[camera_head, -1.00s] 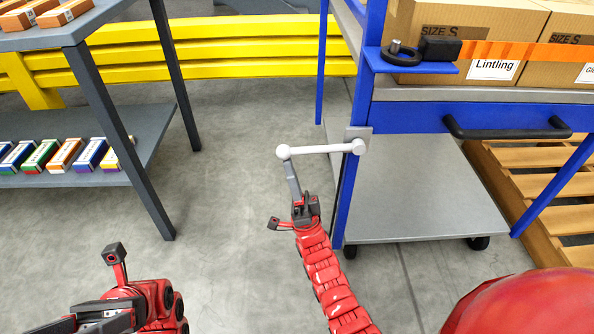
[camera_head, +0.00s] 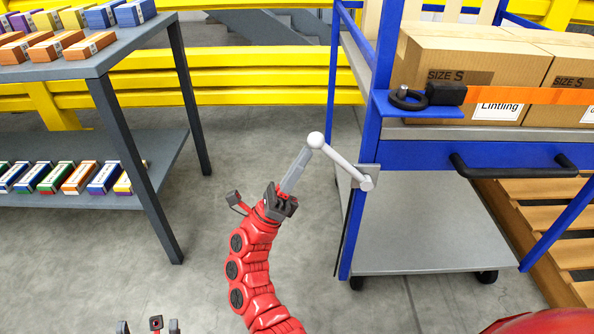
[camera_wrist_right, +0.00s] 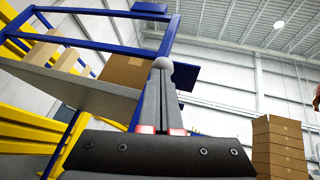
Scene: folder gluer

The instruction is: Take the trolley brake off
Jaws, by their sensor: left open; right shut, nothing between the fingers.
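The trolley (camera_head: 400,157) is blue-framed with grey shelves. On its near left post is the brake lever (camera_head: 341,163), a pale bar running from a pivot on a small plate up and left to a ball knob (camera_head: 316,140). My right gripper (camera_head: 306,153) is shut with its fingertips at the ball from below; it holds nothing between its fingers. In the right wrist view the ball (camera_wrist_right: 162,63) shows at the tips of the closed fingers (camera_wrist_right: 158,100); whether they touch is unclear. My left gripper (camera_head: 148,327) is open and empty at the bottom edge, mostly cut off.
A grey rack (camera_head: 150,165) with small coloured boxes stands on the left. Cartons (camera_head: 460,70) sit on the trolley behind an orange strap (camera_head: 540,96). A black handle (camera_head: 515,168) juts from its front. Yellow rails (camera_head: 260,80) run behind. Floor between rack and trolley is clear.

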